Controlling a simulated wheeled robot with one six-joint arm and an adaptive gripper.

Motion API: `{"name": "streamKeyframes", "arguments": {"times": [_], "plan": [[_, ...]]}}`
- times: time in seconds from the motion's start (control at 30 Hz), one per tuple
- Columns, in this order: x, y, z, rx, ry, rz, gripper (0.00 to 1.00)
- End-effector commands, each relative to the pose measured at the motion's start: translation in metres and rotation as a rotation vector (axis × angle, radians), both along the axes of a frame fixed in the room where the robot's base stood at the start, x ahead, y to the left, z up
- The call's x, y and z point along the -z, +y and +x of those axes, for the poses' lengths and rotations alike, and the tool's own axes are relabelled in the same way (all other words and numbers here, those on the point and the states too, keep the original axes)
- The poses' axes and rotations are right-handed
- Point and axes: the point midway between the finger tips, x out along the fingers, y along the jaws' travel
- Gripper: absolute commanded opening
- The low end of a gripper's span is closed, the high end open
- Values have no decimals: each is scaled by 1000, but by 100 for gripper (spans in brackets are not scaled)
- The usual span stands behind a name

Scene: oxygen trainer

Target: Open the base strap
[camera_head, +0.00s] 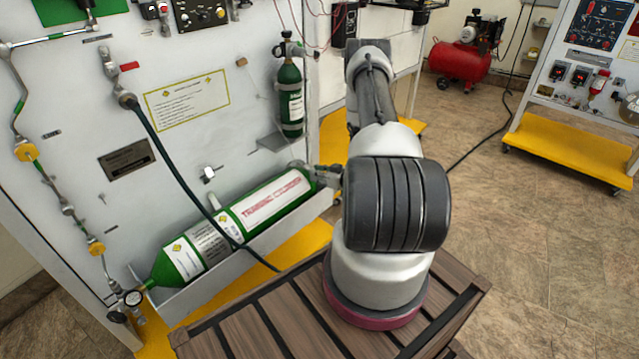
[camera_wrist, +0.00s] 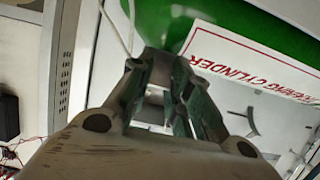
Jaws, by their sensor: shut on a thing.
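A green training cylinder (camera_head: 266,205) with white labels lies slanted in a grey tray on the panel. It fills the top of the wrist view (camera_wrist: 245,25), where its white label reads upside down. My gripper (camera_head: 322,178) is at the cylinder's upper right end. In the wrist view my gripper (camera_wrist: 165,65) has its dark green fingers close together, shut on a small part at the cylinder's edge, which I take to be the base strap. A thin pale strap-like line (camera_wrist: 118,32) runs beside the cylinder near the fingertips. The gripped part is mostly hidden by the fingers.
A dark green hose (camera_head: 175,165) hangs across the cylinder. A smaller green cylinder (camera_head: 290,97) stands upright above my gripper. A slatted wooden platform (camera_head: 235,330) is below my arm. The tiled floor (camera_head: 540,260) at right is clear.

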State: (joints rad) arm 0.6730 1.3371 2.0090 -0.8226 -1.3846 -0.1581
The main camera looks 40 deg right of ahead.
Motion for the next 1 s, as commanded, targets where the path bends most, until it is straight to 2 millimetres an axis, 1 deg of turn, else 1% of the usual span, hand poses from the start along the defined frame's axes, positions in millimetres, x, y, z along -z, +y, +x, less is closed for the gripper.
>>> {"name": "streamKeyframes", "arguments": {"times": [0.03, 0.1, 0.2, 0.4, 0.6, 0.8, 1.0], "plan": [[-12, 1, 5, -3, 38, -10, 0], [-23, 2, 10, -3, 102, -24, 0], [-38, 4, 18, -2, 191, -41, 0], [-62, 7, 35, -2, 353, -72, 0], [-77, 10, 49, -1, 473, -93, 0], [-86, 12, 61, -1, 464, -91, 0], [-90, 13, 66, -1, 464, -90, 0]]}}
